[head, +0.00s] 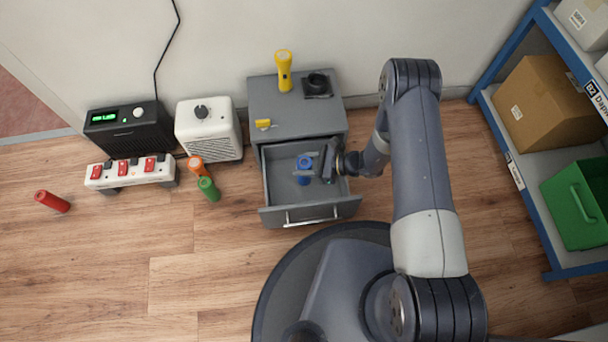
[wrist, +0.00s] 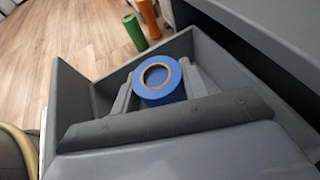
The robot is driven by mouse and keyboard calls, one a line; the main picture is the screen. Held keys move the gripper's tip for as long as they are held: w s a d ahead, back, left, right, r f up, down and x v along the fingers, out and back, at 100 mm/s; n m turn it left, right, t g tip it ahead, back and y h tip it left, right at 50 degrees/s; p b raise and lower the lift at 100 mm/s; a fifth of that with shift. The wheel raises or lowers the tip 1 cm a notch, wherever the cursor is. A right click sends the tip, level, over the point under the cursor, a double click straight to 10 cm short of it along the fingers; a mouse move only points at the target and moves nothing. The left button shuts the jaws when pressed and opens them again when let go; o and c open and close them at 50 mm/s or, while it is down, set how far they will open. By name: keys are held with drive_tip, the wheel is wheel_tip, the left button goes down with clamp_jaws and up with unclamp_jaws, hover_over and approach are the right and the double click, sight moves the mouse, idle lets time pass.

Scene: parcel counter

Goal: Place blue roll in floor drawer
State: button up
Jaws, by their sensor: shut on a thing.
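The blue roll (head: 304,163) is a short blue cylinder with a tan core ring. It also shows in the wrist view (wrist: 158,84), upright between the fingers. My gripper (head: 305,173) is shut on it, inside the outline of the open drawer. The floor drawer (head: 286,213) is the grey drawer pulled out of the low grey cabinet (head: 290,119). Its walls also show around the roll in the wrist view (wrist: 98,92). The roll's underside is hidden, so I cannot tell whether it touches the drawer floor.
A yellow flashlight (head: 284,72) and a small black item (head: 318,85) stand on the cabinet. A shelf (head: 505,150) stands at right. The floor at left front is clear.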

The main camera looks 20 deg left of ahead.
drive_tip(key=shift+f+b, duration=0.9)
drive_tip(key=shift+f, duration=1.5)
drive_tip(key=shift+f, duration=0.2)
drive_tip(key=o, duration=1)
drive_tip(key=shift+o, duration=0.2)
drive_tip(key=shift+r, duration=0.1)
drive_tip(key=shift+r, duration=0.1)
drive_tip(key=p+v, duration=0.4)
drive_tip(key=v, duration=0.8)
